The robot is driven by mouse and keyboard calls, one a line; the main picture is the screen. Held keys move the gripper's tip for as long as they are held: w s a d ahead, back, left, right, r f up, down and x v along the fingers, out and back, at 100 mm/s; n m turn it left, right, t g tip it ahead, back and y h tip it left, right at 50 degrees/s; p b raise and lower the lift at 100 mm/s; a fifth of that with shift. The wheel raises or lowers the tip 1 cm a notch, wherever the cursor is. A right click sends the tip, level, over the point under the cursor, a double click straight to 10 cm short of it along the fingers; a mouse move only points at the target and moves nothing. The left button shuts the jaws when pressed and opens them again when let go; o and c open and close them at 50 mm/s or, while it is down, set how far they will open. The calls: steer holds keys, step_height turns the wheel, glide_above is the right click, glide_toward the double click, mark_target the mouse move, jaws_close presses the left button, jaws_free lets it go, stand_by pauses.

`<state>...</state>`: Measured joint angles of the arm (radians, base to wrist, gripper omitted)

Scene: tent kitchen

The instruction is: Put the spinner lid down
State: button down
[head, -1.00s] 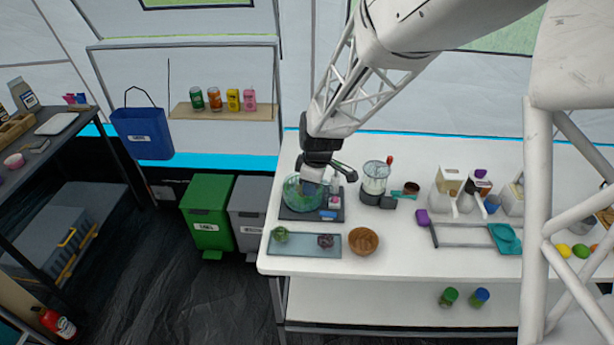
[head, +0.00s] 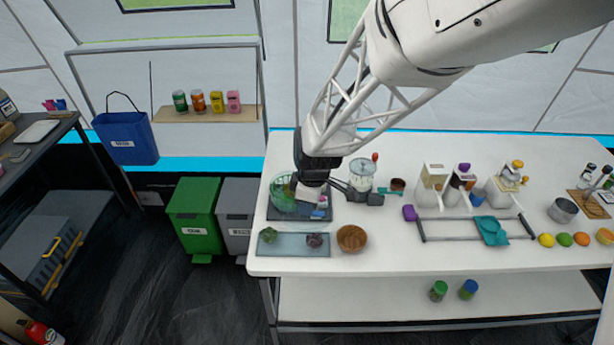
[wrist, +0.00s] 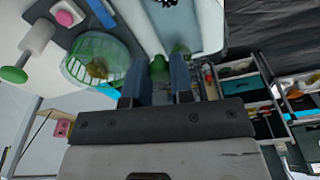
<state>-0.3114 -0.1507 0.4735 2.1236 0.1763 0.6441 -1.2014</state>
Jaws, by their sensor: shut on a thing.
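My gripper (head: 310,198) is low over the dark mat (head: 270,213), at the right side of the green spinner bowl (head: 283,190). In the wrist view the two blue-grey fingers of my gripper (wrist: 155,85) stand close around a small green part (wrist: 158,68), seemingly the grip of the spinner lid. The rest of the lid is hidden, and I cannot tell whether it touches anything. The ribbed, see-through spinner bowl (wrist: 95,58) shows left of the fingers, with its top open and some contents inside.
A glass board (head: 290,245) with a green head (head: 269,235) and a purple head (head: 315,240) lies in front. A wooden bowl (head: 352,239) is to its right, and a blender (head: 361,178) stands behind. Small pink and blue items share the mat.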

stand_by(0.7)
steer(key=s+d+f+m, duration=0.1)
steer(key=d, duration=0.3)
steer(key=s+d+f+m, duration=0.1)
steer(key=s+d, duration=0.1)
steer(key=d, duration=0.2)
steer(key=s+d, duration=0.2)
steer(key=d, duration=0.2)
steer(key=shift+s+d+f+m, duration=0.2)
steer(key=shift+f+m, duration=0.2)
steer(key=s+d+f+m, duration=0.3)
steer(key=s+d+f, duration=0.1)
steer(key=s+d, duration=0.6)
steer(key=shift+s+d+t, duration=0.2)
steer(key=shift+d+t, duration=0.2)
steer(key=shift+d, duration=0.05)
steer(key=shift+w+f, duration=0.1)
steer(key=shift+w, duration=0.05)
glide_above(394, 240)
steer(key=shift+d+f, duration=0.1)
steer(key=shift+f, duration=0.6)
steer(key=shift+s+f, duration=0.15)
steer(key=shift+s, duration=0.05)
steer(key=shift+f, duration=1.6)
steer(key=shift+f, duration=0.15)
